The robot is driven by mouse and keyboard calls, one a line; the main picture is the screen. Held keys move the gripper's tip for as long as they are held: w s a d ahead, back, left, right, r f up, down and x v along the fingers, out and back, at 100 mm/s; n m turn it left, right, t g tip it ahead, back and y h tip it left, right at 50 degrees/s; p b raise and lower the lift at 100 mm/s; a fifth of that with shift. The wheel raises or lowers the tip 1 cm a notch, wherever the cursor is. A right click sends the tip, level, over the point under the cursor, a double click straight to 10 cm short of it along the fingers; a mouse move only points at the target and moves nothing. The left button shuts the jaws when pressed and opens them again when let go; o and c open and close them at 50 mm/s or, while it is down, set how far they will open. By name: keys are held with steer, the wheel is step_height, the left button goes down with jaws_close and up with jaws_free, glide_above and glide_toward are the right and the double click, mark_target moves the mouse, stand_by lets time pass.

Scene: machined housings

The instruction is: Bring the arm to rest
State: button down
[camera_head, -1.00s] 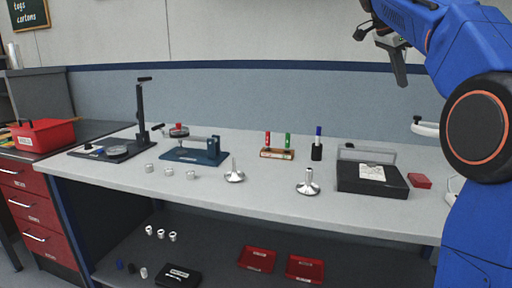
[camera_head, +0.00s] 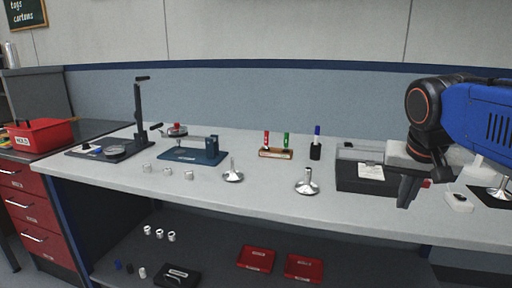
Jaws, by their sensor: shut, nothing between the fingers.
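My blue arm (camera_head: 485,115) reaches in from the right edge. My gripper (camera_head: 406,191) points down over the right part of the bench (camera_head: 270,197), in front of the black case (camera_head: 352,178). Its fingers are together and hold nothing. The gripper and wrist hide the right part of the case. I cannot tell how far the fingertips are above the bench.
Two metal housings (camera_head: 307,183) and (camera_head: 233,174) stand on the bench. Behind are a marker rack (camera_head: 276,153) and a black holder (camera_head: 316,151). A blue fixture (camera_head: 195,153) and small metal rings (camera_head: 188,175) are left. A white-and-black item (camera_head: 459,202) lies right of my gripper.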

steer(key=s+a+f+n+y, duration=0.1)
steer(key=s+a+f+n, duration=0.1)
steer(key=s+f, duration=0.4)
steer(key=s+a+f+n+y, duration=0.1)
steer(key=s+a+f+n, duration=0.2)
steer(key=f, duration=0.8)
steer(key=s, duration=0.2)
steer(key=shift+s+a+f+t, duration=0.2)
steer(key=shift+s+t, duration=0.15)
steer(key=shift+t, duration=0.05)
